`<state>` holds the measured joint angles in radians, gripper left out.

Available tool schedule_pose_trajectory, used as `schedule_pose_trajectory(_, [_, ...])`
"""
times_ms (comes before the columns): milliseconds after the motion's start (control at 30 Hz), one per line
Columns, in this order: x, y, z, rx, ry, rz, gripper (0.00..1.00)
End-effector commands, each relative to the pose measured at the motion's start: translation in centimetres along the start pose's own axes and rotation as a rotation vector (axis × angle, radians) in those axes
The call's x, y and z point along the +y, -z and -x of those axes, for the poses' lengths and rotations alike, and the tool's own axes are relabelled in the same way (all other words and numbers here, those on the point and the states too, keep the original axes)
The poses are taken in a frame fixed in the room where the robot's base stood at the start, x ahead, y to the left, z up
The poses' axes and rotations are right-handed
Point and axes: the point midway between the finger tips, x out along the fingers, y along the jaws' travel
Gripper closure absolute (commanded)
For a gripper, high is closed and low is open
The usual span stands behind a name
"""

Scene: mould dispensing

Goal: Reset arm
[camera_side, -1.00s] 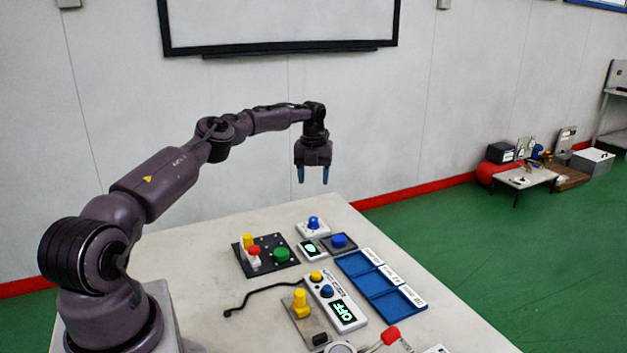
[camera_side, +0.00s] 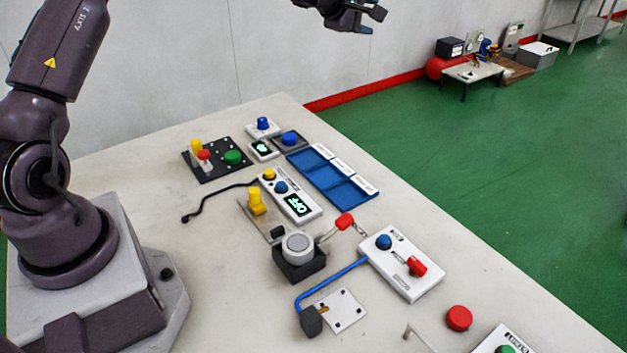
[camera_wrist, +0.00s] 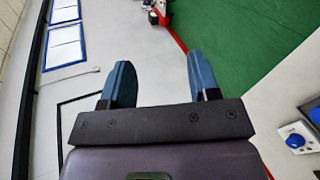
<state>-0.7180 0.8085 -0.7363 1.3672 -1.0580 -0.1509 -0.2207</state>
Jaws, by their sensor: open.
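My gripper (camera_side: 366,22) is at the top edge of the side view, raised high above and beyond the table, with part of my arm out of the picture. In the wrist view my gripper (camera_wrist: 157,85) shows two blue fingers spread apart with nothing between them. The wrist view looks past the fingers at the wall and green floor. The gripper touches nothing that I can see.
The table (camera_side: 130,290) carries a black board with knobs (camera_side: 215,172), a blue tray (camera_side: 330,180), an "OFF" display box (camera_side: 297,204), a grey round device (camera_side: 298,246), a white switch box (camera_side: 408,279) and a red button (camera_side: 459,318). The space around my gripper is clear.

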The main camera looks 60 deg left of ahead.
Motion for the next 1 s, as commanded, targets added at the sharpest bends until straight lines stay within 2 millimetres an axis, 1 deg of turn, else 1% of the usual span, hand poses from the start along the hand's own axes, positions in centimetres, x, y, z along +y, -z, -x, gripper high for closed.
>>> schedule_pose_trajectory(33, [-0.6, -3.7, 1.9, -0.094, 0.033, -0.182, 0.44])
schedule_pose_trajectory(67, [-1.3, -5.5, 3.0, -0.152, 0.060, -0.292, 0.44])
schedule_pose_trajectory(100, [-2.4, -7.6, 4.8, -0.222, 0.100, -0.430, 0.44])
schedule_pose_trajectory(167, [-4.3, -9.8, 7.6, -0.313, 0.166, -0.621, 0.44])
schedule_pose_trajectory(200, [-5.7, -10.8, 9.6, -0.367, 0.214, -0.739, 0.44])
schedule_pose_trajectory(267, [-7.7, -11.7, 12.7, -0.436, 0.292, -0.902, 0.44])
schedule_pose_trajectory(300, [-8.9, -11.9, 14.9, -0.477, 0.345, -1.001, 0.44])
schedule_pose_trajectory(333, [-9.8, -11.9, 16.6, -0.503, 0.385, -1.071, 0.44])
schedule_pose_trajectory(367, [-10.7, -11.8, 18.3, -0.526, 0.427, -1.134, 0.44])
schedule_pose_trajectory(400, [-11.7, -11.4, 20.5, -0.553, 0.480, -1.215, 0.44])
schedule_pose_trajectory(433, [-12.4, -11.1, 22.2, -0.571, 0.520, -1.271, 0.44])
schedule_pose_trajectory(467, [-13.1, -10.7, 23.9, -0.586, 0.559, -1.322, 0.44])
schedule_pose_trajectory(500, [-13.9, -10.1, 26.1, -0.602, 0.607, -1.383, 0.44])
schedule_pose_trajectory(567, [-14.9, -9.1, 29.4, -0.619, 0.673, -1.465, 0.44])
schedule_pose_trajectory(600, [-15.6, -8.4, 31.4, -0.626, 0.710, -1.511, 0.44])
schedule_pose_trajectory(700, [-17.0, -6.9, 35.9, -0.628, 0.771, -1.604, 0.44])
schedule_pose_trajectory(800, [-17.7, -6.0, 39.0, -0.606, 0.762, -1.666, 0.44])
schedule_pose_trajectory(900, [-17.6, -6.0, 40.7, -0.575, 0.691, -1.701, 0.44])
schedule_pose_trajectory(1000, [-16.9, -6.6, 41.6, -0.555, 0.613, -1.720, 0.44])
